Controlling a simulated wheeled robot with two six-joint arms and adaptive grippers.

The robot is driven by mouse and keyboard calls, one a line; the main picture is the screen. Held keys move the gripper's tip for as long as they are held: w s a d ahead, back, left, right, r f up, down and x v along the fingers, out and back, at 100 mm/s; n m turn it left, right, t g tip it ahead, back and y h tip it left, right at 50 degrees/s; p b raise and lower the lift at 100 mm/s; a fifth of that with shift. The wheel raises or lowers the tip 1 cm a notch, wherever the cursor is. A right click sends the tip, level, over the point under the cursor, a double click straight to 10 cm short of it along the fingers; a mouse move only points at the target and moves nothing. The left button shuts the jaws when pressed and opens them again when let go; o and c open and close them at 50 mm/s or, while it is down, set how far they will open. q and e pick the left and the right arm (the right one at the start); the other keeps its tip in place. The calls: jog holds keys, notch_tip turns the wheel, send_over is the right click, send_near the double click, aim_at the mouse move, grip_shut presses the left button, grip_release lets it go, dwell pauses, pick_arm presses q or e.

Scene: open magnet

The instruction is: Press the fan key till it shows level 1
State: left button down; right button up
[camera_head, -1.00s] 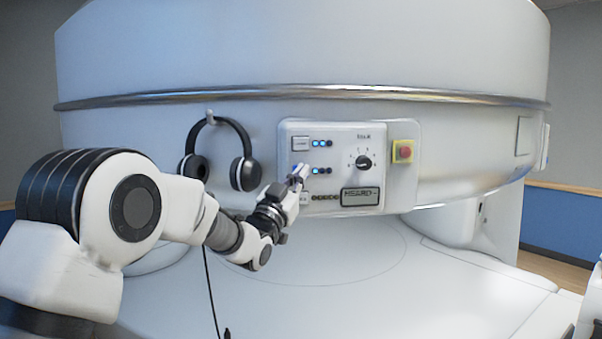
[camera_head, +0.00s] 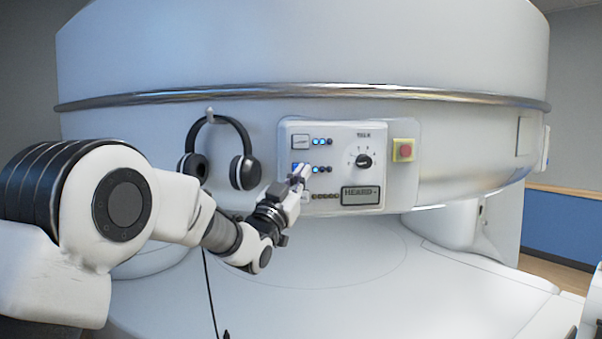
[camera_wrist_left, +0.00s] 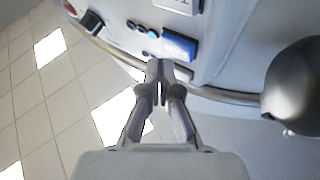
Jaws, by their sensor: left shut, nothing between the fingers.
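The control panel (camera_head: 345,150) on the white magnet housing carries a column of keys at its left, with small lamps beside them. A blue-faced key (camera_head: 296,167) is in the middle; its label is too small to read. Beside it the middle lamp row (camera_head: 321,170) seems to have two lit blue lamps and one dark. The top key (camera_head: 300,141) is pale, with two lit lamps beside it. My left gripper (camera_head: 304,172) is shut and empty, just in front of the middle key. The left wrist view shows the blue key (camera_wrist_left: 179,45) slightly beyond the closed fingertips (camera_wrist_left: 160,65), apparently clear of them.
A dial (camera_head: 363,161) and a red button on a yellow base (camera_head: 403,150) are right of the keys. Below them is a display (camera_head: 361,196). Headphones (camera_head: 245,172) hang left of the panel. The flat white surface (camera_head: 340,265) below is clear.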

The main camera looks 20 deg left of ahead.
pick_arm(q)
jog(key=s+b, duration=0.1)
jog(key=s+d+b, duration=0.1)
jog(key=s, duration=0.1)
jog(key=s+d+b, duration=0.1)
jog(key=shift+s+d, duration=0.1)
jog(key=shift+s, duration=0.15)
dwell(0.4)
